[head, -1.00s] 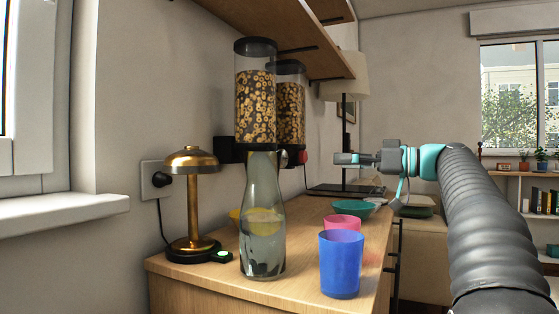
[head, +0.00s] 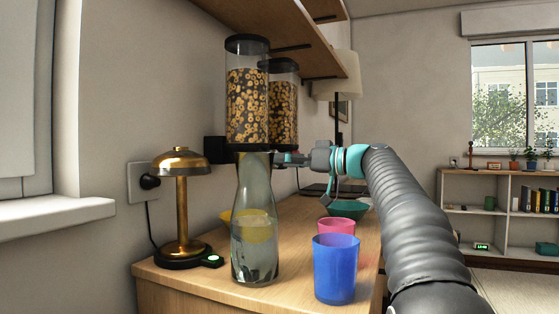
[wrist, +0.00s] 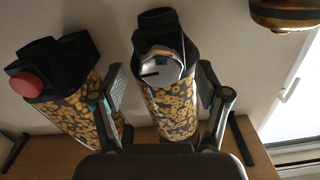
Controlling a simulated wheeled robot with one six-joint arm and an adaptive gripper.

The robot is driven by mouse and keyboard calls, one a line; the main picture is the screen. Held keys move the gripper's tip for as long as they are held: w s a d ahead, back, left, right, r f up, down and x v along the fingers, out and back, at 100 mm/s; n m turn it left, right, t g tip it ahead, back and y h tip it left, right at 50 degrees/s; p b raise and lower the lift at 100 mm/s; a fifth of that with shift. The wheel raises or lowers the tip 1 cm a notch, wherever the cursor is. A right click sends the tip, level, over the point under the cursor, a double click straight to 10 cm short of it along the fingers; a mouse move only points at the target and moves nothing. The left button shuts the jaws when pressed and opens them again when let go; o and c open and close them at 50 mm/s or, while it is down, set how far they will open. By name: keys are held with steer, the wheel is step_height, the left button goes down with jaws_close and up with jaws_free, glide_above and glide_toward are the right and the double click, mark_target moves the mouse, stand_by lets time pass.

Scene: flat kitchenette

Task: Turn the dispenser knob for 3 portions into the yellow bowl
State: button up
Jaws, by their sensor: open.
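Two cereal dispensers hang on the wall under the shelf: the near one (head: 247,100) and the far one (head: 283,105). In the wrist view the near one has a chrome knob (wrist: 160,67) and the other a red knob (wrist: 27,84). My gripper (head: 276,159) is open at the near dispenser's front. In the wrist view its fingers (wrist: 163,85) are spread on either side of the chrome knob; whether they touch it I cannot tell. The yellow bowl (head: 226,215) is on the counter below, mostly behind the glass carafe; its contents are hidden.
The glass carafe (head: 255,245) stands in front of the dispensers. A blue cup (head: 336,272), pink cup (head: 336,228) and teal bowl (head: 345,208) stand along the counter's right side. A brass lamp (head: 180,200) stands left. The shelf (head: 270,30) overhangs the dispensers.

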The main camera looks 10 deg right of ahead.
steer(key=shift+w+a, duration=0.3)
steer(key=shift+a, duration=0.15)
steer(key=c, duration=1)
steer(key=shift+a, duration=0.15)
steer(key=shift+c, duration=0.8)
steer(key=shift+m, duration=0.3)
